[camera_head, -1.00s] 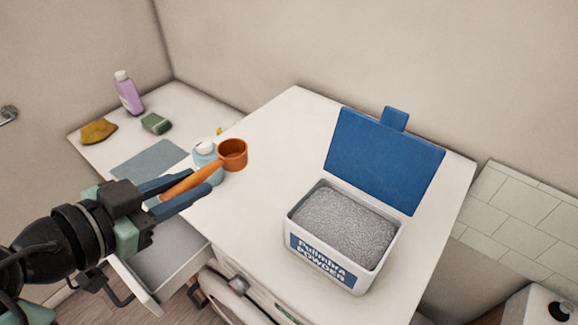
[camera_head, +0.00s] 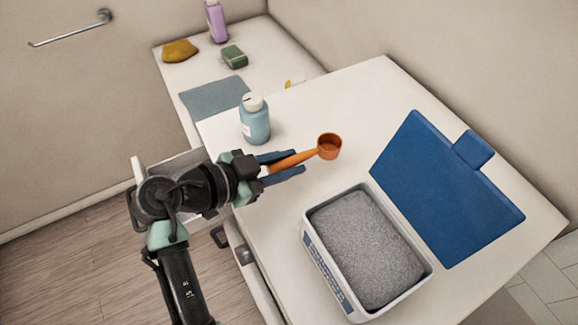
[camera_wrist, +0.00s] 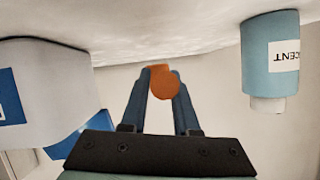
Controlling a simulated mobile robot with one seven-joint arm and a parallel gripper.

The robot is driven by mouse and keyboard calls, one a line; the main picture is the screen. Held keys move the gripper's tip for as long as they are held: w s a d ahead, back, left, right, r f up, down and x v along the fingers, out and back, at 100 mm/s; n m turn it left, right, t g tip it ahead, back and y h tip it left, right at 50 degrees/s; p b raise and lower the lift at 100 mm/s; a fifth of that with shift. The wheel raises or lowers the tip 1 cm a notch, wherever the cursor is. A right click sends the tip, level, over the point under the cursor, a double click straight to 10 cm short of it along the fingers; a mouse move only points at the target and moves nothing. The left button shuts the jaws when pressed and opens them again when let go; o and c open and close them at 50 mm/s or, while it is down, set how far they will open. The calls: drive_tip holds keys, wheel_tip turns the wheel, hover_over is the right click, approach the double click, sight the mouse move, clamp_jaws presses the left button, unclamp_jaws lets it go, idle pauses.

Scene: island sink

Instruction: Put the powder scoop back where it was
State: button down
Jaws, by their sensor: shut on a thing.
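The orange powder scoop (camera_head: 328,146) has a round cup and a long handle. My gripper (camera_head: 290,164) is shut on its handle, with the cup pointing away from the fingers. In the wrist view the scoop (camera_wrist: 163,82) shows end-on between the two blue fingers (camera_wrist: 160,100). The white powder box (camera_head: 318,272) stands open and is full of grey powder (camera_head: 362,245). Whether the cup holds powder cannot be told.
A blue bottle with a white cap (camera_head: 255,122) stands close behind my gripper. A grey-blue cloth (camera_head: 214,97), green sponge (camera_head: 234,57), yellow cloth (camera_head: 180,50) and purple bottle (camera_head: 216,22) are on the far counter.

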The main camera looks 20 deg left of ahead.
wheel_tip(320, 180, down, 3)
drive_tip(key=shift+p, duration=0.4)
drive_tip(key=shift+f, duration=0.1)
drive_tip(key=shift+f+b, duration=0.2)
drive_tip(key=shift+b, duration=0.2)
drive_tip(key=c, duration=0.7)
unclamp_jaws()
drive_tip(key=shift+r, duration=0.1)
drive_tip(key=shift+o, duration=0.2)
